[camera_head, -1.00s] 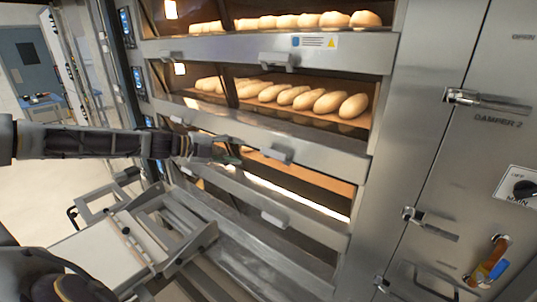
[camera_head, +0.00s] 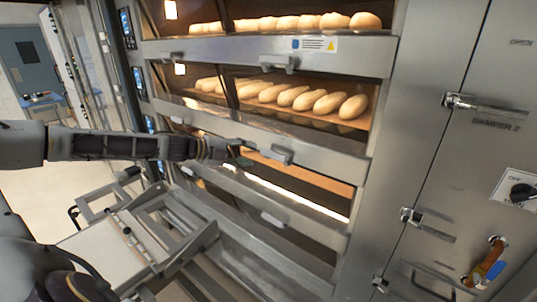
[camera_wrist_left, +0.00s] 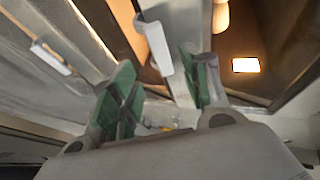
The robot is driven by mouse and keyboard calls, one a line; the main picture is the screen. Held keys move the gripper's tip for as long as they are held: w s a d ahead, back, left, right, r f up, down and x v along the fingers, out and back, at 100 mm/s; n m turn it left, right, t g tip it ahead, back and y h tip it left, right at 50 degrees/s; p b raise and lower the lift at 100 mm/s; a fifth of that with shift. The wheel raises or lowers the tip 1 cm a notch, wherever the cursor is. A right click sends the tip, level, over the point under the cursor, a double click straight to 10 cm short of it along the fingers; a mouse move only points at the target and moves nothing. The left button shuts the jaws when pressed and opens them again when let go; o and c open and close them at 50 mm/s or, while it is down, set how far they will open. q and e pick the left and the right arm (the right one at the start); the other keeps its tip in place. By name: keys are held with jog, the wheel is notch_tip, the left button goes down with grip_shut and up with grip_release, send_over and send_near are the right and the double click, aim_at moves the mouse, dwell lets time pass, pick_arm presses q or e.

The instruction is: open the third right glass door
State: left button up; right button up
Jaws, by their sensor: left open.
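The oven front shows stacked decks, each with a wide glass opening and a metal bar carrying a handle. A middle handle (camera_head: 280,155) sits on the bar below the second row of loaves; a lower handle (camera_head: 272,218) sits beneath the narrow lit gap of the third deck glass (camera_head: 290,195). My left gripper (camera_head: 240,156) is open and empty, just left of the middle handle. In the left wrist view its green-padded fingers (camera_wrist_left: 160,88) are spread, with a pale handle (camera_wrist_left: 154,45) just beyond and between the tips. I cannot tell whether they touch. My right gripper is out of view.
Loaves (camera_head: 300,97) lie in the upper two decks, with an upper handle (camera_head: 278,62) between them. A metal loader frame (camera_head: 130,225) stands low in front of the oven. A steel cabinet (camera_head: 430,150) with latches is on the right.

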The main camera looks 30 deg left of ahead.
aim_at(270, 155)
pick_arm(q)
jog(key=x, duration=0.4)
jog(key=shift+w+d+f+p, duration=0.1)
jog(key=shift+w+p, duration=0.1)
jog(key=shift+p, duration=0.2)
dwell(0.4)
jog(key=shift+x, duration=1.2)
jog(key=shift+b+x, duration=0.75)
jog(key=shift+x, duration=0.6)
jog(key=shift+c, duration=0.3)
grip_shut()
